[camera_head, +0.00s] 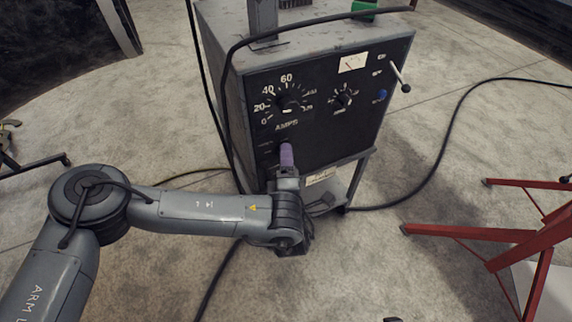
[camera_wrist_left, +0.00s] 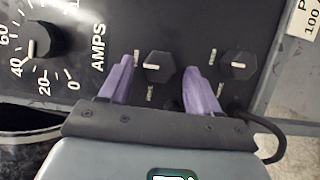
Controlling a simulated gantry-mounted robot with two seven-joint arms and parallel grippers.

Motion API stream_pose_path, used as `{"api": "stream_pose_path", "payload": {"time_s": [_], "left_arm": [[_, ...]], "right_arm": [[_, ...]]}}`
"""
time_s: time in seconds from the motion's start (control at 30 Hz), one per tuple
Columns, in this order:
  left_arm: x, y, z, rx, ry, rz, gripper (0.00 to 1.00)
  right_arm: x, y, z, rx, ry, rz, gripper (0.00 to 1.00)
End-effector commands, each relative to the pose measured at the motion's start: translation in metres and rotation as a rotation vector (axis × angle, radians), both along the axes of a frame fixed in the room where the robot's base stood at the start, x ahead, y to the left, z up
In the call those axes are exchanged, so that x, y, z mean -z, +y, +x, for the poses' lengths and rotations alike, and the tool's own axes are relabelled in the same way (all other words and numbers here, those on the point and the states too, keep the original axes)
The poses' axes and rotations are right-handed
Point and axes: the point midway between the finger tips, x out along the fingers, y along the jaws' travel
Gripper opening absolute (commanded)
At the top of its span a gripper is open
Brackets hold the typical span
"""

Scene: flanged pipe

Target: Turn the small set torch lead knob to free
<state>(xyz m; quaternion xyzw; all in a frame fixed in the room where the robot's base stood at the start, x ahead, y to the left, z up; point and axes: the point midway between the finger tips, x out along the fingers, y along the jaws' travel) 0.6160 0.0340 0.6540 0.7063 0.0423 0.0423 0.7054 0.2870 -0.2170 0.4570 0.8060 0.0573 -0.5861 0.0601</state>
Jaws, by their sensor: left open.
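The grey welding set (camera_head: 318,95) stands upright with a black front panel. In the left wrist view, two small black knobs show below the AMPS lettering, on the turned picture's right. One small knob (camera_wrist_left: 160,67) sits between the purple fingers of my left gripper (camera_wrist_left: 158,75), with a gap to each finger. The other small knob (camera_wrist_left: 238,66) is just outside the right-hand finger. In the head view my left gripper (camera_head: 287,155) is open at the panel and hides these knobs.
A large AMPS dial (camera_head: 289,102) and a second dial (camera_head: 341,97) sit higher on the panel. A lever (camera_head: 401,77) sticks out at the right. Black cables (camera_head: 440,165) run across the floor. A red stand (camera_head: 480,235) is at the right.

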Motion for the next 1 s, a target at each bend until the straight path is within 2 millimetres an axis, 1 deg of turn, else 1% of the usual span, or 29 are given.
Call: {"api": "stream_pose_path", "payload": {"time_s": [0.03, 0.2, 0.47, 0.57, 0.83, 1.0], "left_arm": [[0.0010, 0.0002, 0.0036, 0.000, -0.002, 0.000, 0.62], [-0.0005, 0.0012, 0.0091, 0.000, -0.001, -0.001, 0.62], [-0.0008, 0.0012, 0.0095, 0.000, 0.000, -0.001, 0.62], [-0.0008, 0.0012, 0.0094, 0.000, 0.000, -0.001, 0.49], [-0.0008, 0.0013, 0.0093, 0.000, 0.000, -0.001, 0.07], [-0.0008, 0.0012, 0.0093, 0.000, -0.004, -0.007, 0.06]], "right_arm": [[0.0046, -0.0001, -0.0001, 0.000, 0.000, 0.000, 0.43], [0.0069, -0.0006, -0.0002, -0.002, 0.001, -0.003, 0.43], [0.0066, -0.0022, -0.0004, -0.006, 0.001, -0.010, 0.43], [0.0066, -0.0022, -0.0004, -0.006, 0.001, -0.010, 0.43], [0.0066, -0.0018, -0.0005, -0.005, 0.001, -0.007, 0.43], [0.0063, -0.0010, -0.0005, -0.003, 0.000, -0.004, 0.43]]}}
